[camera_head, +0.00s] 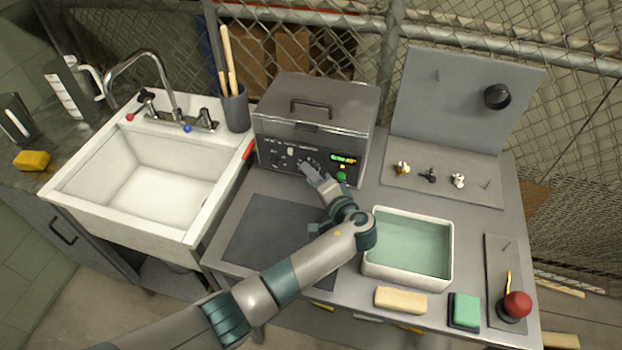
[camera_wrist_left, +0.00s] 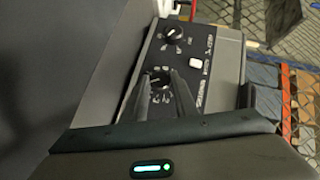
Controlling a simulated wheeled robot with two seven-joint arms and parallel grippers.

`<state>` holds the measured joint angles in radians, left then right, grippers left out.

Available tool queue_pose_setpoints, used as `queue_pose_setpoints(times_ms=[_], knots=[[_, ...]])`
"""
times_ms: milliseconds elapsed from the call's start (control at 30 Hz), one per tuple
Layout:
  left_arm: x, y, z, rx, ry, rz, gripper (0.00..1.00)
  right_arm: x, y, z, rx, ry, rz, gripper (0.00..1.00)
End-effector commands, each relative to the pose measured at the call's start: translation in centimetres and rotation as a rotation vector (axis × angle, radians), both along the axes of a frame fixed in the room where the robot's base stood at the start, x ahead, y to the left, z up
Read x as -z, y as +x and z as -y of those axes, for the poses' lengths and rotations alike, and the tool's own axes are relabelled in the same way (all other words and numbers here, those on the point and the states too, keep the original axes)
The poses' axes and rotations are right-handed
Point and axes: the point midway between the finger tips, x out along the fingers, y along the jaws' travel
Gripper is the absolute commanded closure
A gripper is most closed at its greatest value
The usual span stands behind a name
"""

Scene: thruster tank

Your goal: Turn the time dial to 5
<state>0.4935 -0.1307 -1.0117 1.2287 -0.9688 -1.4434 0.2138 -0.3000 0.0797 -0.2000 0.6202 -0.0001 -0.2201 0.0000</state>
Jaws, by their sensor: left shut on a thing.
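The grey ultrasonic-cleaner-like box (camera_head: 316,110) stands at the back of the bench, with a dark control panel on its front. In the left wrist view the panel carries a dial with a number ring (camera_wrist_left: 158,79) and a second black knob (camera_wrist_left: 173,35). My left gripper (camera_head: 309,172) reaches the panel, and its two fingers (camera_wrist_left: 160,95) close on the ringed dial, which I take to be the time dial. The fingers hide part of the dial and its ring. The numbers are too small to read. My right gripper is not in view.
A green display (camera_head: 343,160) and green button (camera_head: 341,176) sit right of the dial. A tray of pale green liquid (camera_head: 449,264) stands at the front right. The sink (camera_head: 72,188) is at left. A dark mat (camera_head: 262,231) lies below the panel.

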Motion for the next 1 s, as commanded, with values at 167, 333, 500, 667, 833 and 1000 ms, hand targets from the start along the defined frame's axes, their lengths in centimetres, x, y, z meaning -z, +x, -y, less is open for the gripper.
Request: queue_pose_setpoints(times_ms=[167,333,500,667,833,1000], knots=[[0.11,-0.02,-0.05,-0.001,0.010,0.001,0.96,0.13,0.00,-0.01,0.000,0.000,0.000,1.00],[0.10,-0.01,-0.06,-0.001,0.010,0.001,0.96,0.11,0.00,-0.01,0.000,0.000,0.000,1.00],[0.08,0.00,-0.05,-0.001,0.009,0.002,0.55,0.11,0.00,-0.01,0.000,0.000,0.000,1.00],[0.05,-0.01,-0.03,0.000,0.009,0.002,0.55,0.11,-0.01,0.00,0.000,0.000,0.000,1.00],[-0.04,0.06,-0.04,0.000,0.008,0.003,0.55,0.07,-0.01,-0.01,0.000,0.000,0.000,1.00],[-0.67,0.70,-0.39,0.001,0.007,0.003,0.55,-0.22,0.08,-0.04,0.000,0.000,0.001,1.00]])
